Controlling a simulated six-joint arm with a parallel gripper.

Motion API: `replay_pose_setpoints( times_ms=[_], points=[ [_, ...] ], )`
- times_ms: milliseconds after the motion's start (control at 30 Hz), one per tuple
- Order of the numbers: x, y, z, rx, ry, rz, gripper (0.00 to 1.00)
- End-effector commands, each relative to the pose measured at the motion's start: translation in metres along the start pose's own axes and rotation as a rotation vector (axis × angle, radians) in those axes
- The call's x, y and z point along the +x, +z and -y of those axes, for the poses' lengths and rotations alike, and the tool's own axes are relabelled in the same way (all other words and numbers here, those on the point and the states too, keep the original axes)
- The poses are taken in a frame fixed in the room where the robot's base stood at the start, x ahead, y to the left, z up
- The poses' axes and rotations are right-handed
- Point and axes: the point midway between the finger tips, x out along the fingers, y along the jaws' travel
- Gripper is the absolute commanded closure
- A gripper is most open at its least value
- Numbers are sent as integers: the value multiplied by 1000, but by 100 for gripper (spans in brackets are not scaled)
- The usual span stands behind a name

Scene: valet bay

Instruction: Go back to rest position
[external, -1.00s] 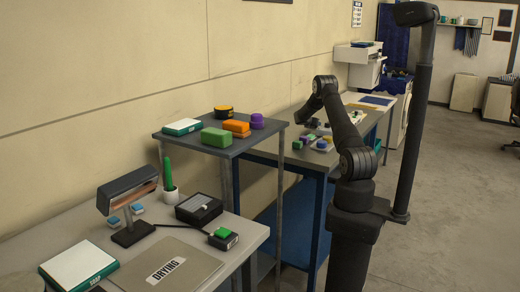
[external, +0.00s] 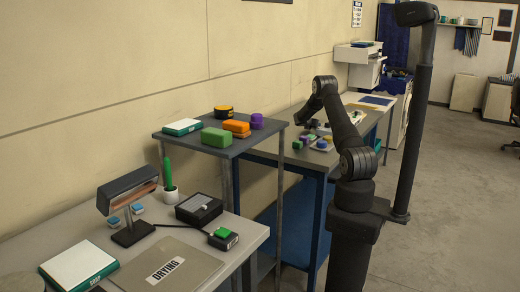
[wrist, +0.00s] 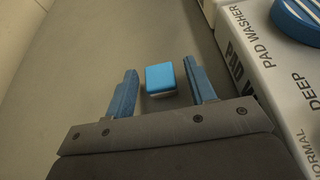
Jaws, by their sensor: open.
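My gripper (wrist: 163,88) is open in the wrist view, its two blue fingers apart. A blue block with a pale underside (wrist: 161,79) sits on the grey surface between and just beyond the fingers; I cannot tell its height gap to them. In the external view my arm is bent over the far table, its forearm pointing down; the gripper there (external: 312,126) is small, dark and hard to make out.
A white pad washer panel (wrist: 262,60) with printed settings and a blue round part (wrist: 298,16) is close on the right. Small coloured blocks (external: 306,140) lie on the far table. A shelf (external: 180,140) and a drying mat (external: 168,266) are nearer.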

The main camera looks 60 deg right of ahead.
Motion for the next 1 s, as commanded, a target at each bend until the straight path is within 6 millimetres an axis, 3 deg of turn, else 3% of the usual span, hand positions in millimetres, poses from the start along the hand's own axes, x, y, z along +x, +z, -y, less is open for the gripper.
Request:
replay_pose_setpoints(
  times_ms=[567, 1000],
  points=[
    [-118, 2, -1, -1, 3, 0, 50],
    [-31, 1, 0, 1, -1, 0, 50]
  ],
)
